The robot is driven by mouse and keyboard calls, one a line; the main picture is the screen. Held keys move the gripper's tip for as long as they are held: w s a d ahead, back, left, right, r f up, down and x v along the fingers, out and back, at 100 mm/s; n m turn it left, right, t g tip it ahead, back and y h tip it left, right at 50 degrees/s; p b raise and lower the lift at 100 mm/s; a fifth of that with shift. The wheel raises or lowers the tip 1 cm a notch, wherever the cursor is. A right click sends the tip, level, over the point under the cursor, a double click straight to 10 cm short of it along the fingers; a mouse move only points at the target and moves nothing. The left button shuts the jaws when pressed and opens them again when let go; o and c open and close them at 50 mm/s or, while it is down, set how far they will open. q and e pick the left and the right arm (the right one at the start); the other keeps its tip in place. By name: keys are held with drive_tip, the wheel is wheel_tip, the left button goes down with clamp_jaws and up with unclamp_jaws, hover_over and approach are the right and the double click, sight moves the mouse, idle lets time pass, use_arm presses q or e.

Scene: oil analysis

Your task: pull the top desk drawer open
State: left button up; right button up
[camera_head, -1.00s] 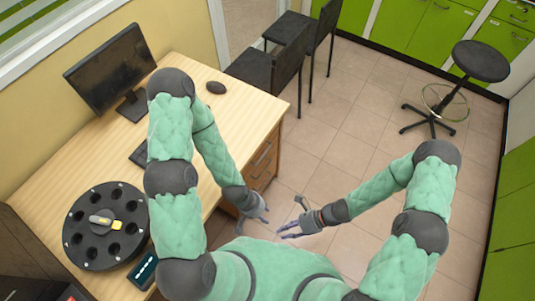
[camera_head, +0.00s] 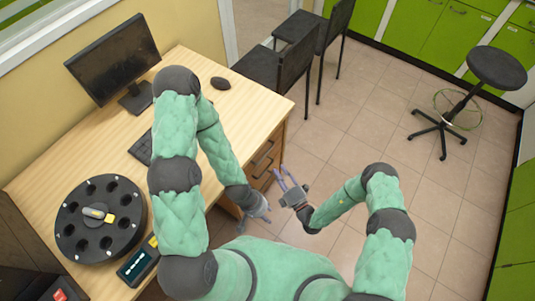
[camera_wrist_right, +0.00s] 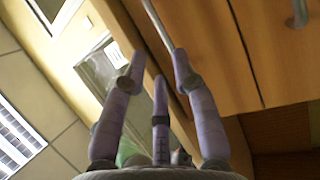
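The wooden desk's top drawer (camera_head: 268,146) is at the desk's right end in the head view and looks shut. Its bar handle (camera_wrist_right: 160,24) shows in the right wrist view, just past my fingertips. My right gripper (camera_head: 280,170) is open, with fingers pointing at the drawer fronts. In the right wrist view its spread fingers (camera_wrist_right: 155,62) lie on both sides of the handle's line; I cannot tell whether they touch it. A lower drawer handle (camera_wrist_right: 298,12) is at the upper right there. My left gripper (camera_head: 257,216) is empty and looks open, low beside the desk's near corner.
The desk top (camera_head: 225,110) bears a monitor (camera_head: 112,58), a mouse (camera_head: 220,83), a keyboard (camera_head: 141,148) and a black round carousel (camera_head: 100,220). Black chairs (camera_head: 282,68) stand behind the desk's end. A stool (camera_head: 495,68) is far right. Floor (camera_head: 335,150) right of the drawers is clear.

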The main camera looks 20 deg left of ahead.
sight(267, 153)
drive_tip(key=b+x, duration=0.2)
drive_tip(key=x, duration=0.8)
drive_tip(key=shift+r, duration=0.1)
clamp_jaws()
